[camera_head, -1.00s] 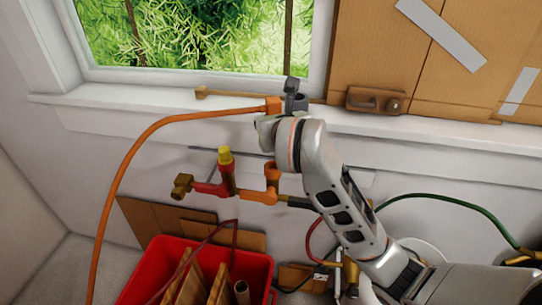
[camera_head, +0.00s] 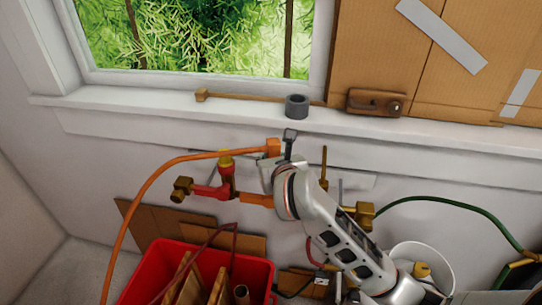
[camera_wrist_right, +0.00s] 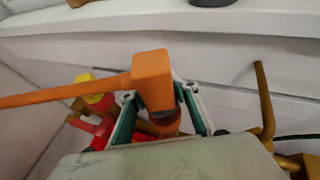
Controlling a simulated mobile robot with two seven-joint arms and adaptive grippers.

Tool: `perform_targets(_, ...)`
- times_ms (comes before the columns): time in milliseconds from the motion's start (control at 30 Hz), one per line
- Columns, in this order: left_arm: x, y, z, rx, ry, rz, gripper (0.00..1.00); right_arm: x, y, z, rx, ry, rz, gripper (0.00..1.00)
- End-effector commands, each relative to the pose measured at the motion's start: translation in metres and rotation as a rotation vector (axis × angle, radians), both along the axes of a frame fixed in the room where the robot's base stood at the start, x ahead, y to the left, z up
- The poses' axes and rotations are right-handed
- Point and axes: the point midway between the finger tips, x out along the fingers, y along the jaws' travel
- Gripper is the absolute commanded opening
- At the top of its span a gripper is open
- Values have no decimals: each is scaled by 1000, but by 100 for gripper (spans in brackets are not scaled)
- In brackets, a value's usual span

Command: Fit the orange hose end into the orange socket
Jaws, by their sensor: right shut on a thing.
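The orange hose end (camera_head: 273,147) is a block at the tip of a long orange hose (camera_head: 150,183). My right gripper (camera_head: 281,150) is shut on it. In the right wrist view the block (camera_wrist_right: 151,68) sits between the two fingers of the gripper (camera_wrist_right: 160,95). The orange socket (camera_wrist_right: 166,124) shows just below the hose end, partly covered by the fingers. I cannot tell whether the two touch. In the head view my gripper hides the socket's top, and only its orange side pipe (camera_head: 256,199) shows. My left gripper is not in view.
A red and yellow fitting (camera_head: 226,175) and a brass end (camera_head: 182,189) lie left of the socket. Brass fittings (camera_head: 361,213) and a green hose (camera_head: 450,202) are to the right. A red crate (camera_head: 262,268) stands below. A grey ring (camera_head: 297,106) sits on the sill.

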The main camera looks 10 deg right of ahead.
Motion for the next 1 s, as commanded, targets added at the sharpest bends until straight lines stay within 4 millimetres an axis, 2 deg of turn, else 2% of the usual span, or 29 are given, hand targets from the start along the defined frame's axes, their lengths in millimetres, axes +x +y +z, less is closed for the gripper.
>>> perform_targets(567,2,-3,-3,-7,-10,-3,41,0,0,-14,1,5,-1,0)
perform_targets(600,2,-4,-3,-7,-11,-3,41,-1,0,-16,1,8,-1,30)
perform_targets(667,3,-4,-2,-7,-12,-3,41,-1,0,-16,0,11,0,46)
perform_targets(1000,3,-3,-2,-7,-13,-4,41,0,0,-13,1,4,-1,47)
